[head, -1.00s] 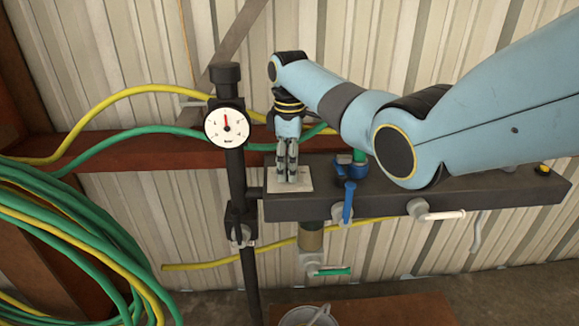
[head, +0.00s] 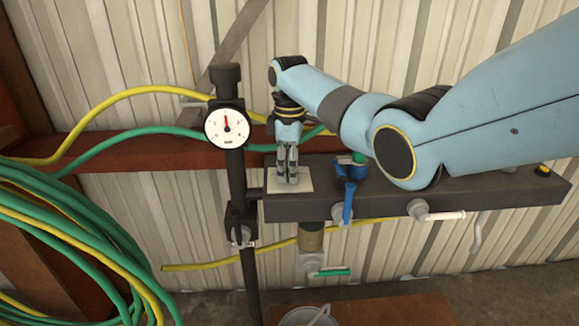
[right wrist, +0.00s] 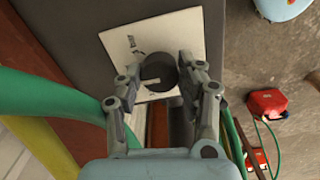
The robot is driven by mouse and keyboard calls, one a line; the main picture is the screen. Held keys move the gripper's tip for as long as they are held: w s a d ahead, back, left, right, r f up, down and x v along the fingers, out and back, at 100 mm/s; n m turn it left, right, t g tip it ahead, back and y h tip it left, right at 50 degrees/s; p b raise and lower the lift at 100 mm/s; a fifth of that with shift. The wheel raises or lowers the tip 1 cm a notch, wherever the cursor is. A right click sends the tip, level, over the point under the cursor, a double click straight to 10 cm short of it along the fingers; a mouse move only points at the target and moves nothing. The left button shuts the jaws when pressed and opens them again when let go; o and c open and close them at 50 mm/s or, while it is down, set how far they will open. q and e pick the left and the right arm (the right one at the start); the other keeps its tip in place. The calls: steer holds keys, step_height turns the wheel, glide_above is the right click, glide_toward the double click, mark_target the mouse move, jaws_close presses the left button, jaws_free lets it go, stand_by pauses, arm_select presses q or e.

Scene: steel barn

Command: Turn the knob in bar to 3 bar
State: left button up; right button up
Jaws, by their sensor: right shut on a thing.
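The knob (right wrist: 158,70) is a dark round knob with a pale pointer line, standing on a white plate (right wrist: 120,38) with small printing. In the head view the plate (head: 303,183) lies on top of the dark bar, and my gripper hides the knob. My right gripper (right wrist: 160,76) has its fingers on either side of the knob and is shut on it. In the head view my right gripper (head: 287,176) points straight down onto the plate. A white round gauge (head: 227,126) marked in bar has a red needle pointing nearly straight up. My left gripper is not in view.
The dark bar (head: 430,195) carries a blue-handled valve (head: 348,203) and a white-handled tap (head: 440,216) right of the plate. A black post (head: 236,180) stands to the left. Green and yellow hoses (head: 70,240) hang at far left. A red object (right wrist: 267,103) lies on the floor.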

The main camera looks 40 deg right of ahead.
steer(key=shift+r+m+p, duration=0.15)
steer(key=shift+m+p, duration=0.75)
steer(key=m+p, duration=0.1)
steer(key=m, duration=0.1)
steer(key=shift+m+p, duration=0.3)
steer(key=shift+p, duration=0.1)
steer(key=m+p, duration=0.1)
steer(key=m, duration=0.2)
steer(key=shift+p, duration=0.3)
steer(key=shift+m+p, duration=0.45)
steer(key=shift+m, duration=1.25)
steer(key=o, duration=1.1)
steer(key=shift+o, duration=0.2)
step_height(320, 180, up, 12)
